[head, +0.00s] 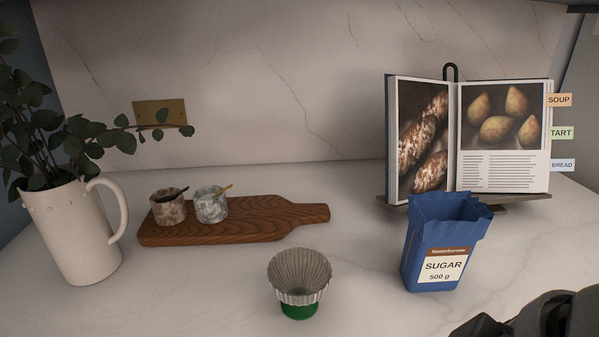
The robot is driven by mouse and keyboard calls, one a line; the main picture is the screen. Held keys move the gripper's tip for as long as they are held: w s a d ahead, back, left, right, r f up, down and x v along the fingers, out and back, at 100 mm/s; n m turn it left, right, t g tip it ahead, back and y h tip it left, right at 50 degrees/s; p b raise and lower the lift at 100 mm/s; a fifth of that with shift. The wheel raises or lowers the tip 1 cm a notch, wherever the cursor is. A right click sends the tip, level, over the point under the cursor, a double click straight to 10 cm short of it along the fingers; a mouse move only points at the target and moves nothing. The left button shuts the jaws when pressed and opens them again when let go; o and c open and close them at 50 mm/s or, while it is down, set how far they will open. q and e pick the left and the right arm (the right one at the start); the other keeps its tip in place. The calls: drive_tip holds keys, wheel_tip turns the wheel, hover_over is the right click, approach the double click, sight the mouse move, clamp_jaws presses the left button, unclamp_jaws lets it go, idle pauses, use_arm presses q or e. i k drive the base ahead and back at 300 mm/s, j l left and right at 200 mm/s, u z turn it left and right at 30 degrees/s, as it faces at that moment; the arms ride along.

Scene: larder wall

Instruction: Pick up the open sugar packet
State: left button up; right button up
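The open sugar packet (432,246) stands upright on the pale worktop at the right. It is blue, with a jagged open top and a white label reading "SUGAR 500 g". What is inside it is hidden. Part of my black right gripper (525,319) shows at the bottom right corner, in front of the packet and to its right. A gap of worktop shows between them in the picture. Its fingertips are not clear, so I cannot tell whether it is open or shut. My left gripper is not in view.
A cookbook (505,135) stands open on a stand (520,201) behind the packet. A fluted cup (299,272) on a green base (298,310) is left of it. A wooden board (270,222) bears two stone pots (168,208). A white jug (75,235) holds leafy stems.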

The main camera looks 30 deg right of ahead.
sight(444, 230)
drive_tip(key=z, duration=1.75)
